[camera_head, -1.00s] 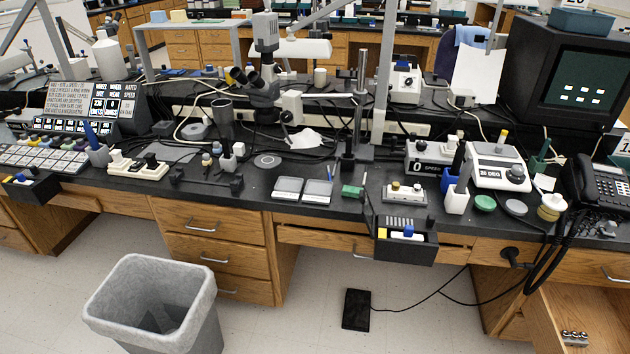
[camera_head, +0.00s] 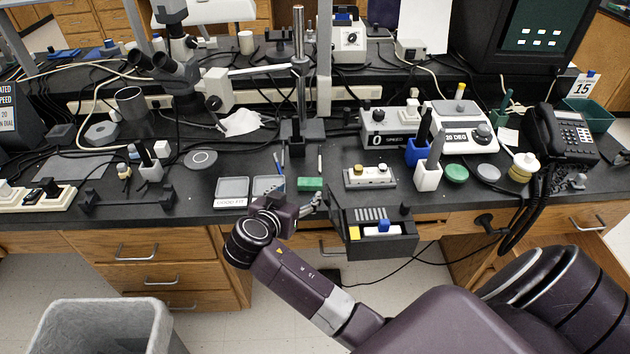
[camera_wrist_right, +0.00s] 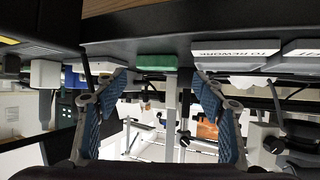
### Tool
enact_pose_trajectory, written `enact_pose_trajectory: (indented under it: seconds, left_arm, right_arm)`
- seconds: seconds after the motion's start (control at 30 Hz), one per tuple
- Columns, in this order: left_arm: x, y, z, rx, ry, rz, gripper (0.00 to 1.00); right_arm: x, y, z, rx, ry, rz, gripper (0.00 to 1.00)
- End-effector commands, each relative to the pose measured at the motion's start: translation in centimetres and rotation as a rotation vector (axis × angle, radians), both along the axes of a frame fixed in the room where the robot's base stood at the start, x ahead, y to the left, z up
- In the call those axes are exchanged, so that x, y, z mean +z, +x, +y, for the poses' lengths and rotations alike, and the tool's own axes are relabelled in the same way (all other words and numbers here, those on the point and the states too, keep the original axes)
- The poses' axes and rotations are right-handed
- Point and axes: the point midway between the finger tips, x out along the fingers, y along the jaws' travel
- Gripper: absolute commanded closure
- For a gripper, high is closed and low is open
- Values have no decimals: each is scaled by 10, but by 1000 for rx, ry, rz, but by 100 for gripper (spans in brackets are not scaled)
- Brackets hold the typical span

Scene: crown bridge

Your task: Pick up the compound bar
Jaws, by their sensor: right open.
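The compound bar looks to be the small green block (camera_head: 310,184) lying near the front edge of the black bench in the head view. It also shows as a green block (camera_wrist_right: 156,62) in the right wrist view, where the picture is upside down. My right gripper (camera_head: 317,200) is just in front of the block, at the bench edge, and appears apart from it. In the wrist view its two blue-padded fingers (camera_wrist_right: 160,82) are spread, with the block beyond them and in the gap between. Nothing is held. My left gripper is not in view.
Grey trays (camera_head: 232,188) lie left of the block. A thin blue tool (camera_head: 279,163) stands just behind. An open black tray (camera_head: 383,236) juts from the bench edge, close beside my right gripper.

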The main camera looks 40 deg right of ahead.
Motion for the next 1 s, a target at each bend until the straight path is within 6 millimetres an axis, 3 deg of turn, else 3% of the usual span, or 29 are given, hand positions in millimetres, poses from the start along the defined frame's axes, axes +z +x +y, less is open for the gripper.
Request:
enact_pose_trajectory:
  seconds: [0.2,0.6,0.93,1.0]
  left_arm:
    - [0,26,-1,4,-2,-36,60]
    - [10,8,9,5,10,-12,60]
    - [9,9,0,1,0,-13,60]
    - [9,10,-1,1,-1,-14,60]
  right_arm:
    - [-6,8,-13,-10,-1,-10,37]
    - [-30,33,-54,-7,-3,-6,37]
    - [-35,38,-59,-6,2,-8,37]
    - [-35,38,-59,-6,2,-8,43]
